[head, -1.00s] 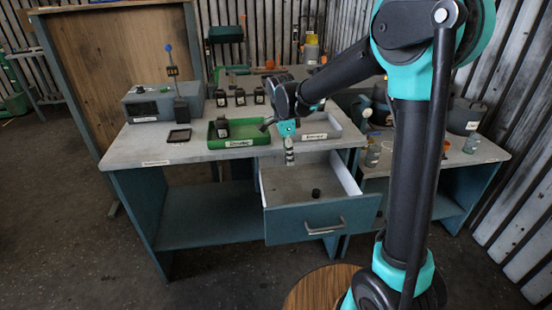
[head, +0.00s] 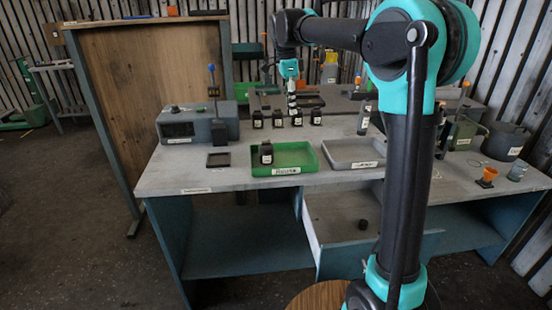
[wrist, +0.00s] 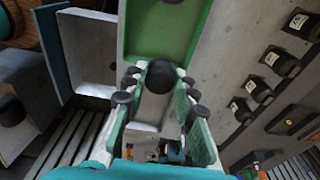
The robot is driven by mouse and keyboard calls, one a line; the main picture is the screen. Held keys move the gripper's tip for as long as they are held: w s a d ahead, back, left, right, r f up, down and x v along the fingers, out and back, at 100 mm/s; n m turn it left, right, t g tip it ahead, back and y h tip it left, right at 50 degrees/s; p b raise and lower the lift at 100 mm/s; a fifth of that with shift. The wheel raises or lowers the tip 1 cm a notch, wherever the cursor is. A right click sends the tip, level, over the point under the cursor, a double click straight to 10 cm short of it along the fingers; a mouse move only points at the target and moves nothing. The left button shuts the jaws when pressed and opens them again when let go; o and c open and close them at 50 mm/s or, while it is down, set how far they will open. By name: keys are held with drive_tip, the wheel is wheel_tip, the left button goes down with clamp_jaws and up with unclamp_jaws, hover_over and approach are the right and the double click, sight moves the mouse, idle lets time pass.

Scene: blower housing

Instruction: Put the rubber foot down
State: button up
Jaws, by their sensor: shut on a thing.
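My gripper (wrist: 160,90) is shut on a small dark round piece, the rubber foot (wrist: 160,75), which shows between the fingertips in the wrist view. In the head view my gripper (head: 292,110) points down above the workbench, behind the green tray (head: 309,160); the held foot is too small to make out there. In the wrist view the green tray (wrist: 125,45) lies beyond the fingertips, and the foot appears in front of its near edge. Another black round piece (head: 362,224) lies in the open drawer (head: 335,210).
Several similar blocks (head: 297,119) stand in a row behind. A grey box (head: 178,125) and a small dark pad (head: 218,159) are at left. The bench's front left is clear.

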sight(291, 161)
wheel_tip(291, 161, down, 19)
drive_tip(key=shift+f, duration=0.15)
idle(0.4)
drive_tip(key=shift+f, duration=0.1)
drive_tip(key=o, duration=1)
drive_tip(key=shift+c, duration=0.2)
wheel_tip(291, 161, up, 12)
drive_tip(key=a, duration=0.1)
drive_tip(key=shift+s+a, duration=0.15)
drive_tip(key=shift+a, duration=0.05)
